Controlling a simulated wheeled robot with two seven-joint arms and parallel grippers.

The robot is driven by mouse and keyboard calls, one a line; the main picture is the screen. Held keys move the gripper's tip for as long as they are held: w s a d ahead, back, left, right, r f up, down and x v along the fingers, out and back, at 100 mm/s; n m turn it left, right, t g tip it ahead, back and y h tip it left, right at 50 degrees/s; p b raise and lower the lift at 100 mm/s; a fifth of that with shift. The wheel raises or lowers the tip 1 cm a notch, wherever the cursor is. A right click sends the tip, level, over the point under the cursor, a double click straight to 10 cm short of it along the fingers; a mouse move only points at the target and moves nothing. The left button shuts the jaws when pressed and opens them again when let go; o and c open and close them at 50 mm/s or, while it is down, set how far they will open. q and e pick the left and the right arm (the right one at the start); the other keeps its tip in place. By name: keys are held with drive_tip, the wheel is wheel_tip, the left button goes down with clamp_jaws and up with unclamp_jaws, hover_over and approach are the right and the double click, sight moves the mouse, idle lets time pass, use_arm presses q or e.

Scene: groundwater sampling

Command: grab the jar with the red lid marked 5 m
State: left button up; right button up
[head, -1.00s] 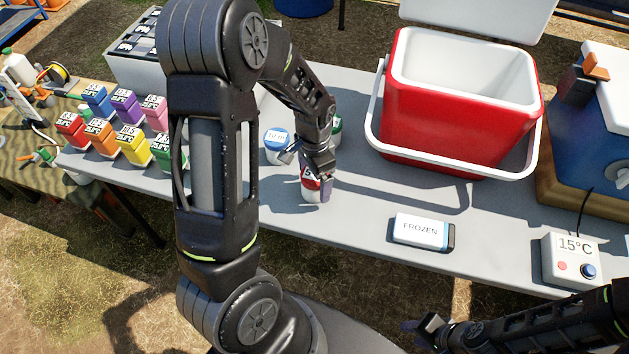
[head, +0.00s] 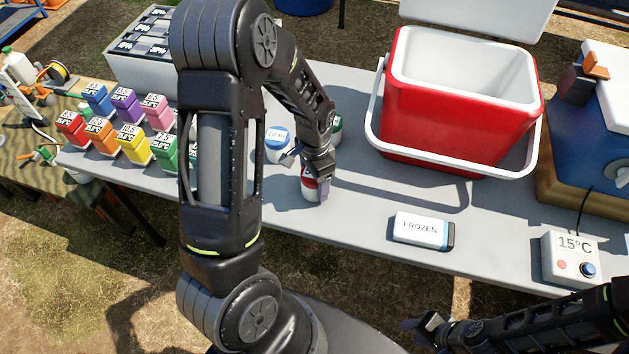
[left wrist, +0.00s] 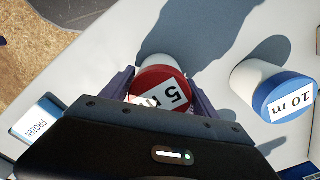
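The jar with the red lid (head: 309,184) stands on the grey table. In the left wrist view its red lid (left wrist: 163,85) shows a white label reading 5 m. My left gripper (head: 308,170) is at this jar, with one finger on each side of it; in the left wrist view the fingers (left wrist: 158,82) look open and very close to the lid, and contact is unclear. Part of the lid is hidden by the gripper body. My right gripper (head: 424,330) is low at the right, away from the jars; its fingers are too dark to judge.
A blue-lidded jar marked 10 m (left wrist: 284,92) stands close by, and a green-lidded jar (head: 336,128) is partly behind my arm. A FROZEN pack (head: 420,229) lies to the right. An open red cooler (head: 450,125) stands behind. Table between jar and pack is clear.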

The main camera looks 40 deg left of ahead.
use_arm(q)
drive_tip(key=c, duration=1.3)
drive_tip(key=shift+c, duration=0.2)
wheel_tip(320, 180, up, 10)
drive_tip(key=shift+r+b, duration=0.1)
drive_tip(key=shift+b, duration=0.2)
